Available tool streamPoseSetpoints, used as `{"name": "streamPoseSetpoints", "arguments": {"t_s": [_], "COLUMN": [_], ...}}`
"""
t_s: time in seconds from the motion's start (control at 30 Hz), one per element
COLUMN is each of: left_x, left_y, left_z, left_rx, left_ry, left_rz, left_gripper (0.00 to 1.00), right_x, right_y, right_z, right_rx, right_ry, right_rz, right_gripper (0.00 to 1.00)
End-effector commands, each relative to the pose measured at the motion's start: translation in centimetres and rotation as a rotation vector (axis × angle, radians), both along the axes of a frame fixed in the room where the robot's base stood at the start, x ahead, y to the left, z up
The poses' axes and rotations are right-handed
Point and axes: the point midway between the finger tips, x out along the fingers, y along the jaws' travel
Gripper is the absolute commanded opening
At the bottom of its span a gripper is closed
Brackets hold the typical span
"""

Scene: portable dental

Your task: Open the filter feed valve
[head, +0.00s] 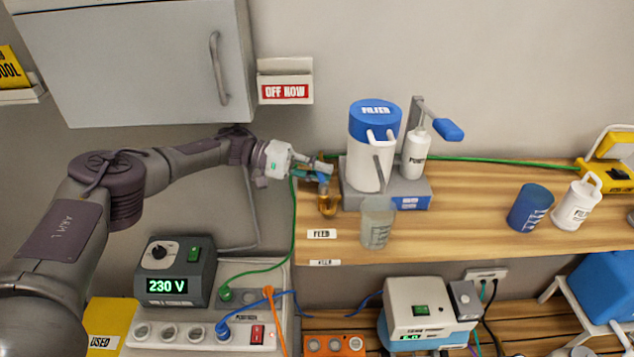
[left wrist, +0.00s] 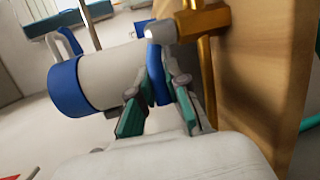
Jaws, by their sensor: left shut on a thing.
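The filter unit (head: 369,160), a white cylinder with a blue lid labelled FILTER, stands on the wooden shelf; it also shows tilted in the left wrist view (left wrist: 110,75). At the shelf's left end, above the FEED label (head: 321,234), is a brass valve (head: 327,203), seen also in the left wrist view (left wrist: 205,50). Its blue lever (left wrist: 157,72) lies between the fingers of my left gripper (left wrist: 162,88), which is shut on it. In the head view my left gripper (head: 320,170) reaches the valve from the left and partly hides the lever. My right gripper is not in view.
A blue beaker (head: 530,208) and white jug (head: 576,205) stand farther right. A green cable hangs near the shelf's left end. A grey cabinet (head: 140,60) hangs above my arm.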

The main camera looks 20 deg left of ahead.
Motion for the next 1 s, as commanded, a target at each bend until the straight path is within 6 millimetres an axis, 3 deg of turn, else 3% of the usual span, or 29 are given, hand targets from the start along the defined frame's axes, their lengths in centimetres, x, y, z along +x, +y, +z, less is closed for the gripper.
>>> {"name": "streamPoseSetpoints", "arguments": {"t_s": [0.13, 0.6, 0.63, 0.77, 1.0], "left_x": [-0.09, -0.20, -0.20, -0.14, -0.06], "left_y": [-0.29, -0.33, -0.34, -0.31, -0.24], "left_z": [-0.38, -0.30, -0.31, -0.25, -0.12], "left_rx": [0.002, 0.002, 0.002, 0.001, 0.001], "left_ry": [0.002, 0.005, 0.005, 0.003, 0.002], "left_rz": [-0.034, -0.048, -0.048, -0.046, -0.044], "left_gripper": [0.00, 0.00, 0.20, 0.41, 0.41], "right_x": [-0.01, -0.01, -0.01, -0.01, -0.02], "right_y": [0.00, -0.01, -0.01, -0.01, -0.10], "right_z": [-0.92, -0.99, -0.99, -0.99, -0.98], "right_rx": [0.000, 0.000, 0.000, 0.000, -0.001], "right_ry": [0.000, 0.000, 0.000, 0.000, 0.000], "right_rz": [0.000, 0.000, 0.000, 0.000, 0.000], "right_gripper": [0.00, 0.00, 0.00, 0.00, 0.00]}}
